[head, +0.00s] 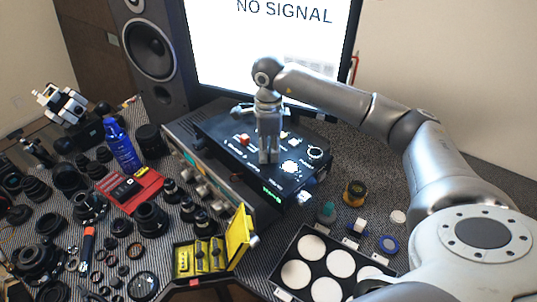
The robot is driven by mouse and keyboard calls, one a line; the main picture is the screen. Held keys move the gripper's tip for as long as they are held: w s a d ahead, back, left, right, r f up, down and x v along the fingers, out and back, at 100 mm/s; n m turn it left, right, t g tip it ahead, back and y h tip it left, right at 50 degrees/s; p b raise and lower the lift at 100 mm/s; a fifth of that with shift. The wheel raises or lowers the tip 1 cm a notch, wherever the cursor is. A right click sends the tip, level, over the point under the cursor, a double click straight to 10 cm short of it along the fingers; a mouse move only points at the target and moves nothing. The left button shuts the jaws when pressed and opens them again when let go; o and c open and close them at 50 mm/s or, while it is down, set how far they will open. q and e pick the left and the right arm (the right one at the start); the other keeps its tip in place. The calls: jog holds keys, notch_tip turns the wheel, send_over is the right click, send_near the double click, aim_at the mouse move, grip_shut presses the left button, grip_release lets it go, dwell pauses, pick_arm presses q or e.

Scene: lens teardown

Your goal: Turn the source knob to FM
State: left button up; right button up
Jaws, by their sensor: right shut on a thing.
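A black device (273,188) with knobs, white markings and a lit green display stands on top of a silver unit in the middle of the table. My right gripper (268,160) points down onto its top panel, with the fingertips at the panel. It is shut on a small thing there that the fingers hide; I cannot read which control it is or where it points. A round knob (315,153) shows to the right of the gripper. An orange-red knob (244,140) shows to its left. My left gripper is not in view.
A silver unit (184,165) with a row of knobs lies under the device. A monitor (270,40) and a speaker (150,50) stand behind. Lens parts crowd the left. A yellow case (238,238) and a tray with white discs (283,270) are in front.

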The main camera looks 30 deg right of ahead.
jog(key=shift+n+b, duration=0.3)
jog(key=shift+n, duration=0.3)
jog(key=o, duration=0.9)
jog(key=shift+o, duration=0.6)
jog(key=shift+r, duration=0.1)
notch_tip(320, 180, up, 12)
